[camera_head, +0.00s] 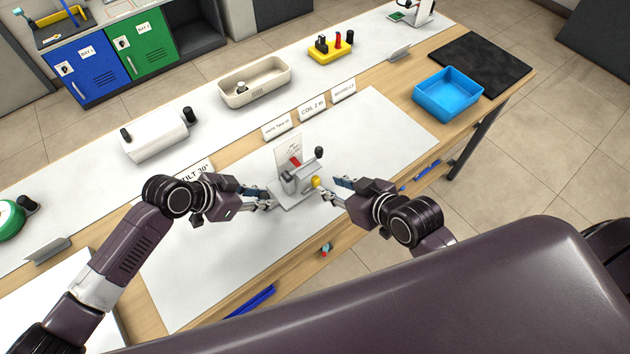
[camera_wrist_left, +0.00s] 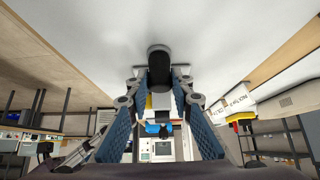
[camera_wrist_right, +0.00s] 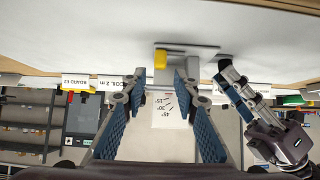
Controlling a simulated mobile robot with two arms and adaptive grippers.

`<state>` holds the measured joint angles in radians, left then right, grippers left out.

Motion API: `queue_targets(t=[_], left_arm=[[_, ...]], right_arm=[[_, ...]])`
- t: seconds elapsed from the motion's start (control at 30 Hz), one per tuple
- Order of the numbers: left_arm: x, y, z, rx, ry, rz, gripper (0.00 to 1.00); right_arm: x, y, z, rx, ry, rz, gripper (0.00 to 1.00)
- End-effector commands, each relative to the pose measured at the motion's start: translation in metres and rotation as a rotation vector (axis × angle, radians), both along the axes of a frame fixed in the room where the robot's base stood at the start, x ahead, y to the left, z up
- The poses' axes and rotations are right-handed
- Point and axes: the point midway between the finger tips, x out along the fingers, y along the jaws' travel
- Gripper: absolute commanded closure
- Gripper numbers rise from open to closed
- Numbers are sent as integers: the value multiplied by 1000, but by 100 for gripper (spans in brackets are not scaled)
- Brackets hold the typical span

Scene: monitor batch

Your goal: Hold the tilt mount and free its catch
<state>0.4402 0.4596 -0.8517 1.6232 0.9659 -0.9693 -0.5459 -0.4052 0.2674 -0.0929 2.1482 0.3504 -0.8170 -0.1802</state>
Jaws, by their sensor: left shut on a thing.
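The tilt mount (camera_head: 292,199) stands on the white mat in the middle of the bench, with a grey base, an upright scale card (camera_head: 287,148) and a red mark. My left gripper (camera_head: 268,198) is at its left side, shut on the mount's black grip (camera_wrist_left: 159,62), which shows between its fingers in the left wrist view. A yellow knob (camera_head: 316,182) is on the mount's right side and shows in the right wrist view (camera_wrist_right: 160,59). My right gripper (camera_head: 328,189) is open, its fingertips just short of the yellow knob. The catch's state cannot be told.
A white case (camera_head: 153,136), a beige tray (camera_head: 254,84) and a yellow holder (camera_head: 331,50) stand along the back. Label cards (camera_head: 312,106) stand behind the mat (camera_head: 385,125). A blue bin (camera_head: 447,96) is at the right. The mat's right part is clear.

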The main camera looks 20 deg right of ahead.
Motion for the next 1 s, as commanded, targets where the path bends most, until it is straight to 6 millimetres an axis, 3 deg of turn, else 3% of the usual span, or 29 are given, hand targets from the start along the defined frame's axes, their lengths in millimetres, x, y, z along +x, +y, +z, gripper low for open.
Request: queue_targets(t=[0.5,1.0], left_arm=[[0,0,-1,1,1,-1,100],[0,0,-1,1,1,-1,100]], right_arm=[[42,16,-35,1,0,2,72],[50,19,-42,1,-1,1,75]])
